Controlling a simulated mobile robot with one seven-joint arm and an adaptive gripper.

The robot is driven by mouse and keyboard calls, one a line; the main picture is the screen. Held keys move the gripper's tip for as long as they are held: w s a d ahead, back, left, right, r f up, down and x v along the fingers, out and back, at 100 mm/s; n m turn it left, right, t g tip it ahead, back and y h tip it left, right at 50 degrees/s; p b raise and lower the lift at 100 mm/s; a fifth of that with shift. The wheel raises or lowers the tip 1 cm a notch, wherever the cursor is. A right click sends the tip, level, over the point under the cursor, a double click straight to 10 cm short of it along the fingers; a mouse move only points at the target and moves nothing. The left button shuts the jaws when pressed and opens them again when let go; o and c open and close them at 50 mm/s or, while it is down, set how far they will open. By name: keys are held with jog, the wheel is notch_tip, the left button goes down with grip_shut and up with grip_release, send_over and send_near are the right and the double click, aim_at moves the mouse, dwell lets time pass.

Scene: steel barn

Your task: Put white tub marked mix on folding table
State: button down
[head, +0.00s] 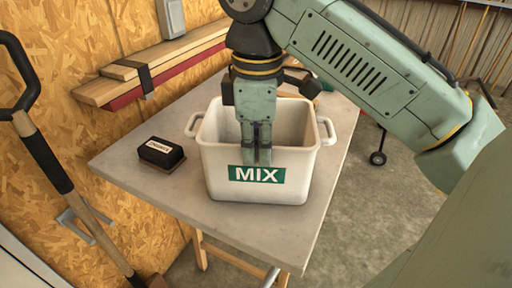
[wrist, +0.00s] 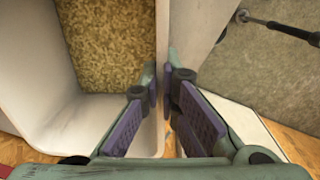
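The white tub (head: 255,192) has two side handles and a green MIX label on its front. It appears upright over the grey-topped table (head: 135,183); I cannot tell whether its base touches the top. My gripper (head: 257,157) points down at the tub's front wall, just above the label. In the wrist view, the gripper (wrist: 160,90) has one finger inside and one outside the tub wall (wrist: 75,125), closed against it. Tan grainy material (wrist: 110,35) shows inside the tub. I cannot tell whether this table folds.
A black labelled block (head: 161,153) lies on the table's left part. A long-handled tool (head: 60,175) leans at the left, by the chipboard wall. Boards (head: 165,65) are strapped along that wall.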

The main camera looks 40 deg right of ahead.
jog(key=c, duration=1.8)
grip_release()
jog(key=shift+r, duration=0.1)
notch_tip(320, 180, up, 12)
jog(key=p, duration=0.9)
jog(key=shift+s+a, duration=0.1)
